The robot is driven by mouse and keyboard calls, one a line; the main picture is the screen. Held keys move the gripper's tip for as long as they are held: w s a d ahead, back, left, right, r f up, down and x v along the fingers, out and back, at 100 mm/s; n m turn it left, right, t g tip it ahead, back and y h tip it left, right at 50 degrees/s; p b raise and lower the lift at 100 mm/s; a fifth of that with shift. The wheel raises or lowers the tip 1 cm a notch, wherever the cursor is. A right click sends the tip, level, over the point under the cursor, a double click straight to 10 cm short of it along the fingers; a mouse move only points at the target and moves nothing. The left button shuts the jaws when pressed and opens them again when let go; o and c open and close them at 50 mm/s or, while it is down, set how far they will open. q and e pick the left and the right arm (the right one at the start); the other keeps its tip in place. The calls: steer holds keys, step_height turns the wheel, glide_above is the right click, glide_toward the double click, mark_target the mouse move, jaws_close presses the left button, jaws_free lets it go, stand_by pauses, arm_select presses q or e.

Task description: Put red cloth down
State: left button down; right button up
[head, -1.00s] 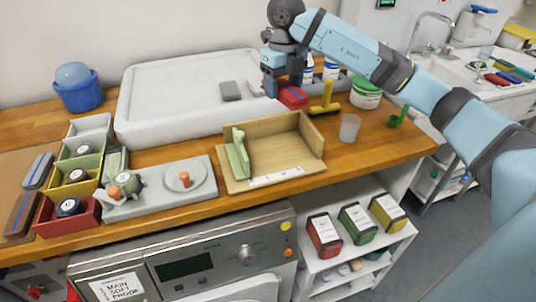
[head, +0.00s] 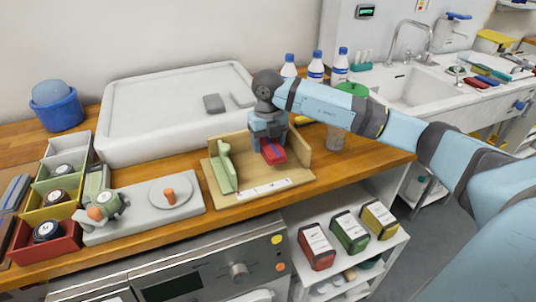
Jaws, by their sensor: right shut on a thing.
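The red cloth (head: 272,154) is a small folded red piece with a blue stripe. My right gripper (head: 270,145) is shut on it, over the open wooden tray (head: 231,201) in the middle of the counter. Whether the cloth touches the tray floor I cannot tell. A green folded cloth (head: 225,167) stands upright at the tray's left side. A white strip with marks lies along the tray's front edge. My left gripper is not in view.
A large white basin (head: 120,140) stands behind the tray. A grey board (head: 190,197) with an orange knob lies left of it. Several bottles (head: 315,66) stand behind my right arm. Coloured bins (head: 50,245) line the far left.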

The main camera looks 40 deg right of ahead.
steer(key=shift+f, duration=2.25)
steer(key=shift+f, duration=0.2)
steer(key=o, duration=0.9)
steer(key=shift+r, duration=0.1)
steer(key=shift+r, duration=0.1)
